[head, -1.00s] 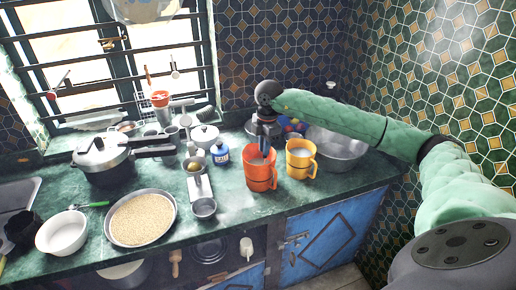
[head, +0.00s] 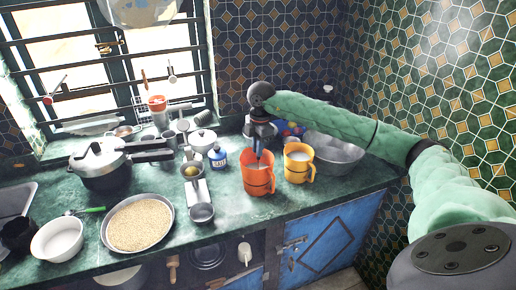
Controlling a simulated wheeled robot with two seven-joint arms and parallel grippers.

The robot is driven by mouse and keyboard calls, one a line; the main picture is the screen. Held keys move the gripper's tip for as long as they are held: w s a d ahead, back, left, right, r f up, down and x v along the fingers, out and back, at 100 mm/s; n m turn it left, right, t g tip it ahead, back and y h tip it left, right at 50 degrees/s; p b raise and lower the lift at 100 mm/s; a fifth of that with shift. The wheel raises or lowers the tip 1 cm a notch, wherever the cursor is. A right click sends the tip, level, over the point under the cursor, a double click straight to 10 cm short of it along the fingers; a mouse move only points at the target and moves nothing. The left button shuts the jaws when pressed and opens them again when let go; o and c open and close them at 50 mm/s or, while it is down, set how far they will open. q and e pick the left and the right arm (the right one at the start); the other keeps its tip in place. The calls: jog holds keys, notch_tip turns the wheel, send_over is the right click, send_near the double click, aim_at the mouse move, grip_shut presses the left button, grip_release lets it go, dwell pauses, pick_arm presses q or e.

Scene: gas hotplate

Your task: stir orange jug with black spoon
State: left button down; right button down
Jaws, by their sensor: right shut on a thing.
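The orange jug (head: 258,182), a red-orange one with its handle on the right, stands upright on the green counter. My right gripper (head: 260,144) is above its mouth, pointing down, and is shut on a thin dark upright thing, which I take to be the black spoon (head: 257,154). Its lower end is inside the jug and hidden by the jug wall. The spoon's colour looks bluish and is hard to tell at this size. My left gripper is not in view.
A yellow-orange jug (head: 298,166) stands close to the right, with a metal bowl (head: 336,150) behind it. The counter's front edge is near the jug.

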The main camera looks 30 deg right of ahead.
jog(key=shift+r+p, duration=1.9)
jog(key=shift+r, duration=3)
jog(key=shift+f, duration=0.1)
